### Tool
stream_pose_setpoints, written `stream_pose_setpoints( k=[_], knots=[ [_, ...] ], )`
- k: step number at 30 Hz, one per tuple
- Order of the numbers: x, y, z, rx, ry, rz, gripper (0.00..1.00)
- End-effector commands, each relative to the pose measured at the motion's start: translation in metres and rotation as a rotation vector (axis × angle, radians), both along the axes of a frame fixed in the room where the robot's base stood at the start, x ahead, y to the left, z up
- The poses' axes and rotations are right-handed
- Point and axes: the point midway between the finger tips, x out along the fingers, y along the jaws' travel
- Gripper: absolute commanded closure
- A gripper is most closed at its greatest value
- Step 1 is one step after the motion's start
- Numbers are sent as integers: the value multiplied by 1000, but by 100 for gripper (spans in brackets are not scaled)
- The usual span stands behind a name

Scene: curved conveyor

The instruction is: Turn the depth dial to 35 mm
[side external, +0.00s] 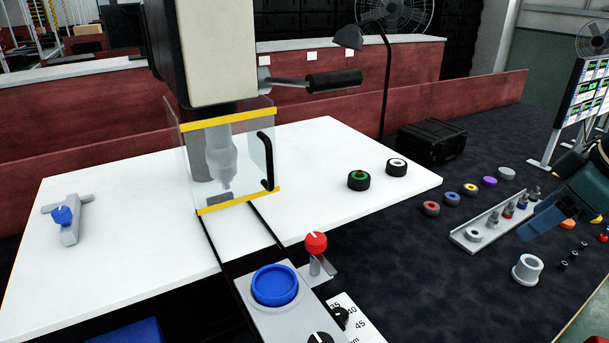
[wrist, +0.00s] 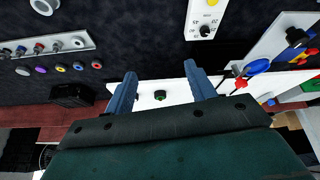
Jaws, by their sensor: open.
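The depth dial is a black knob (side external: 341,317) on a white scale card at the bottom edge of the side view, partly cut off. The numbers 35, 40 and 45 show beside it. In the wrist view the dial (wrist: 205,31) sits on its white card at the top, with tiny numbers around it; I cannot read its pointer. My gripper (wrist: 160,75) is open and empty, its two blue fingers apart. In the side view my gripper (side external: 534,222) is at the far right, well away from the dial.
A grey console with a blue button (side external: 275,285) and a red-knobbed lever (side external: 316,243) stands left of the dial.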

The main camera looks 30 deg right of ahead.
Motion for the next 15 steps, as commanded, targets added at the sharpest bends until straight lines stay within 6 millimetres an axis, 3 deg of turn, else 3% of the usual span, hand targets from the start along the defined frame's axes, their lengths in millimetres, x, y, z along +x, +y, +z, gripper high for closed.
stream_pose_setpoints(
  k=[15],
  knots=[
    [87,39,-29,-79,99,517,45]
  ],
)
